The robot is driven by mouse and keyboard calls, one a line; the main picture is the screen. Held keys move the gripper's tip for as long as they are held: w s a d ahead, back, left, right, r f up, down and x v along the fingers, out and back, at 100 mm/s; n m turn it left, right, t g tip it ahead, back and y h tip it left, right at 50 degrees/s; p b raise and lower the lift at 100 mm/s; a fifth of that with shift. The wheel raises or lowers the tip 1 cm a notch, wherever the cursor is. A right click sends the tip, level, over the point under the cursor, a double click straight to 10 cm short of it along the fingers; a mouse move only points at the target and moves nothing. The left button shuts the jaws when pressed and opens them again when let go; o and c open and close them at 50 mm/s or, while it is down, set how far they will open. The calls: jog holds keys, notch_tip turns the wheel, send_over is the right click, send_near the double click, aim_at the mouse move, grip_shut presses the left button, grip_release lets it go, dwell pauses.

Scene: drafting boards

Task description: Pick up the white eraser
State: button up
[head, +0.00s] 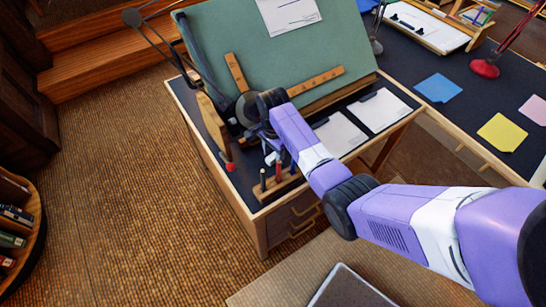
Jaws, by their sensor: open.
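A small white piece (270,158) shows on the dark desk top, left of my purple arm and behind the pen holder; it may be the white eraser, but it is too small to be sure. My gripper (267,143) is over the front left part of the desk, close to this white piece. It is open, and nothing shows held in it. Its fingertips are small and partly hidden by my arm, so I cannot tell whether they touch the piece.
A tilted green drafting board (275,50) with a wooden T-square (315,83) stands behind my gripper. A wooden pen holder (276,186), a red-tipped item (230,167) and white sheets (340,135) are nearby. A lamp arm (160,45) rises at the left.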

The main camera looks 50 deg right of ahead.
aim_at(273, 156)
jog(key=shift+f, duration=0.15)
grip_shut()
jog(key=shift+r, duration=0.2)
notch_tip(273, 156, up, 20)
jog(key=p, duration=0.5)
jog(key=shift+f, duration=0.15)
